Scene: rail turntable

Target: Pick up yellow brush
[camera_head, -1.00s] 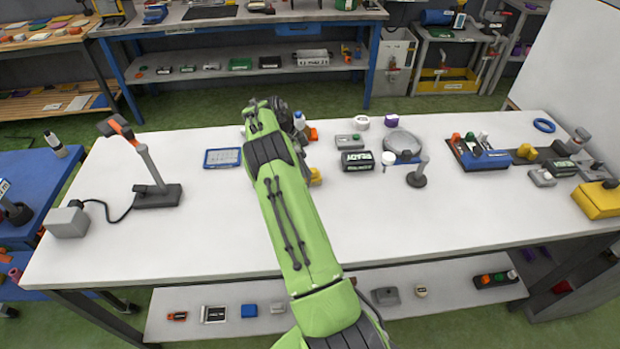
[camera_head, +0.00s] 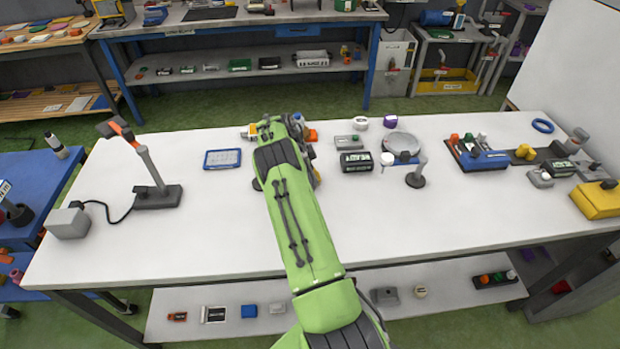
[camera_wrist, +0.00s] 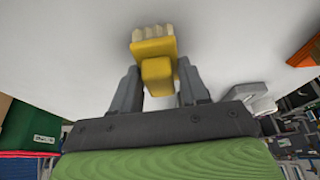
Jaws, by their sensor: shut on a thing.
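The yellow brush (camera_wrist: 157,72) shows in the wrist view, with pale bristles pointing to the top of the picture. My gripper (camera_wrist: 158,85) is shut on its yellow body, one dark finger on each side. The white table top lies behind the brush. Whether the brush touches the table or hangs just above it, I cannot tell. In the head view my green arm reaches over the middle of the table and hides most of the gripper and the brush.
A blue-framed tablet (camera_head: 222,159) lies left of my arm, near a small yellow-orange thing (camera_head: 249,132). The front of the white table (camera_head: 210,240) is clear.

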